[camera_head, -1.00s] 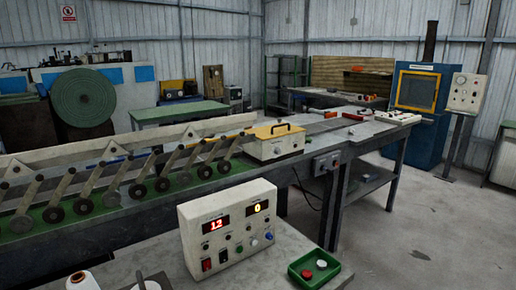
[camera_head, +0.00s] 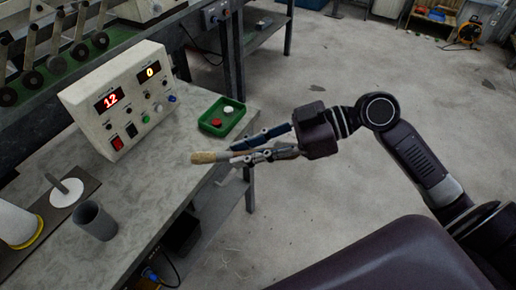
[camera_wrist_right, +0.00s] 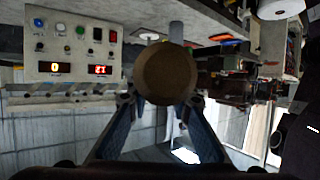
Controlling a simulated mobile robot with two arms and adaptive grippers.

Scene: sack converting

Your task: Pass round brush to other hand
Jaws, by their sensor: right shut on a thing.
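The round brush (camera_head: 207,157) shows a tan, rounded end that sticks out to the left past my right gripper's fingertips. My right gripper (camera_head: 250,148) is shut on it and holds it in front of the workbench's right edge. In the right wrist view the brush (camera_wrist_right: 166,74) shows end-on as a brown disc between the two fingers of my right gripper (camera_wrist_right: 162,104). The part of the brush between the fingers is largely hidden. My left gripper is in neither view.
The grey workbench (camera_head: 160,200) carries a control box (camera_head: 122,100), a green tray (camera_head: 222,117) with a red and a white button, a grey cup (camera_head: 95,221), a white spool (camera_head: 17,222) and a spindle stand (camera_head: 66,190). Open floor lies to the right.

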